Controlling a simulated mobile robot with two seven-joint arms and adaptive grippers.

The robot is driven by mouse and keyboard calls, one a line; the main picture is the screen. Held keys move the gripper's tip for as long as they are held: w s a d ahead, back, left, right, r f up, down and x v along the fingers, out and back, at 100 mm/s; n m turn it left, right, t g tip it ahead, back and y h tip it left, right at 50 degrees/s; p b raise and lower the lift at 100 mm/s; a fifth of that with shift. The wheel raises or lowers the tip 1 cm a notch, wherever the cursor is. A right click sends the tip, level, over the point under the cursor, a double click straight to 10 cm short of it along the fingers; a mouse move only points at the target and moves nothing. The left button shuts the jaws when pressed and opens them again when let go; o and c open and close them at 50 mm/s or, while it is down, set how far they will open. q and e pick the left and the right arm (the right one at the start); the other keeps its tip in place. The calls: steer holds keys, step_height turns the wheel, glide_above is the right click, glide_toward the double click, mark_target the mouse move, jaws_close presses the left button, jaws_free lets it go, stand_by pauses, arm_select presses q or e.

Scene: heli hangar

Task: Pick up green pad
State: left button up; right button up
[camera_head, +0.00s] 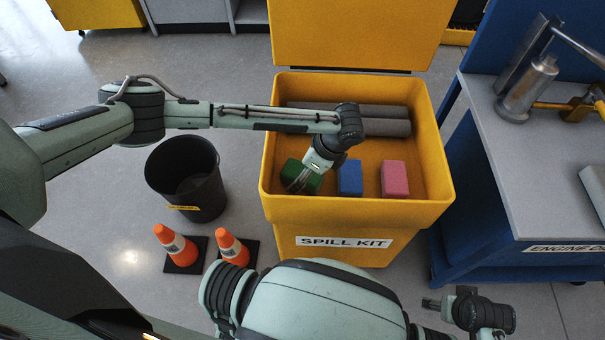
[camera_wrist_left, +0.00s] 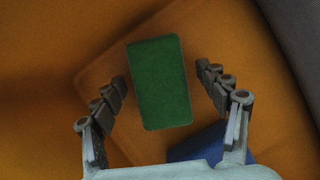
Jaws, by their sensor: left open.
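The green pad (camera_head: 313,184) lies at the left inside the yellow spill kit bin (camera_head: 360,211), partly hidden by my left gripper. My left gripper (camera_head: 297,187) points down into the bin over the pad. In the left wrist view the whole green pad (camera_wrist_left: 159,82) shows upright in the picture between the spread fingers of my left gripper (camera_wrist_left: 161,80). The fingers are open and show a gap on both sides of the pad. My right gripper (camera_head: 430,303) is at the lower right, outside the bin; its finger state is not clear.
A blue pad (camera_head: 350,178) and a pink pad (camera_head: 394,179) lie right of the green pad. Grey rolls (camera_head: 385,128) lie at the bin's back. A black bucket (camera_head: 185,178) and two orange cones (camera_head: 176,245) stand left. A blue workbench (camera_head: 535,190) stands right.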

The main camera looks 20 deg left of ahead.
arm_select(q)
steer(key=shift+f, duration=0.2)
stand_by(0.3)
steer(key=shift+c, duration=0.6)
steer(key=c, duration=1)
